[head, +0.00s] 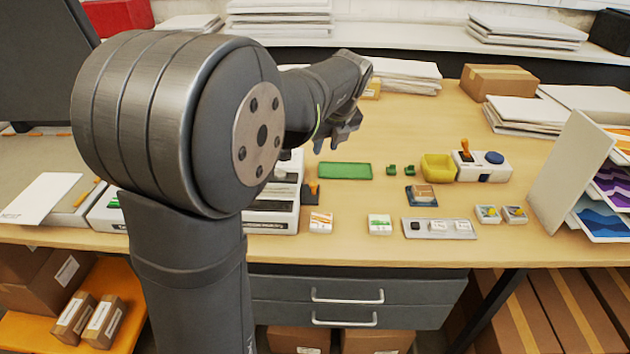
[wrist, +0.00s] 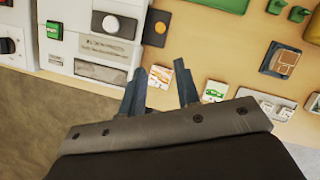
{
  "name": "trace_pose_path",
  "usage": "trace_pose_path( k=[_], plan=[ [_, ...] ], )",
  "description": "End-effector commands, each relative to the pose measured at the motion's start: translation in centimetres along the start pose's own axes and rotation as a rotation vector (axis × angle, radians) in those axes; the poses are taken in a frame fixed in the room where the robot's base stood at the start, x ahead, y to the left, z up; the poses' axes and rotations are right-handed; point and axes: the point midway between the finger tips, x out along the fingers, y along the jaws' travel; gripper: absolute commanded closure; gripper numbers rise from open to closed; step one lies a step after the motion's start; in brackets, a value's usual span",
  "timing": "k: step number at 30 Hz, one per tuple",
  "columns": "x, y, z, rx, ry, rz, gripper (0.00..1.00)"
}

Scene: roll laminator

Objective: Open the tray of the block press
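The block press (wrist: 83,40) is a white machine in the upper left of the wrist view, with a dark label plate, a round silver knob and a long grey bar (wrist: 100,72) low on its front. In the head view the press (head: 272,217) is partly hidden behind my arm. I cannot tell for sure where its tray begins; no part stands clearly pulled out. My gripper (wrist: 160,72) is open and empty, its fingers apart, to the right of the grey bar in the wrist view. In the head view my gripper (head: 335,138) hangs above the table, behind and right of the press.
A dark pad with an orange button (wrist: 160,28) sits right beside the press. A white-orange block (head: 321,222) and a white-green block (head: 379,224) lie near the front edge. A green mat (head: 345,171), yellow bin (head: 437,167) and grey block strip (head: 412,232) lie rightward. The table's back middle is clear.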

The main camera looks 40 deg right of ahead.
Motion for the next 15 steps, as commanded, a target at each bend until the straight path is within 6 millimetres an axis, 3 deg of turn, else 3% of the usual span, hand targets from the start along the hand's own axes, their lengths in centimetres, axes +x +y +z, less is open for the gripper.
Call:
trace_pose_path(
  k=[5,15],
  plan=[
    [1.5,-0.1,-0.2,0.013,-0.001,0.003,0.7],
    [8.7,0.0,-0.1,0.01,0.001,0.004,0.7]
  ],
)
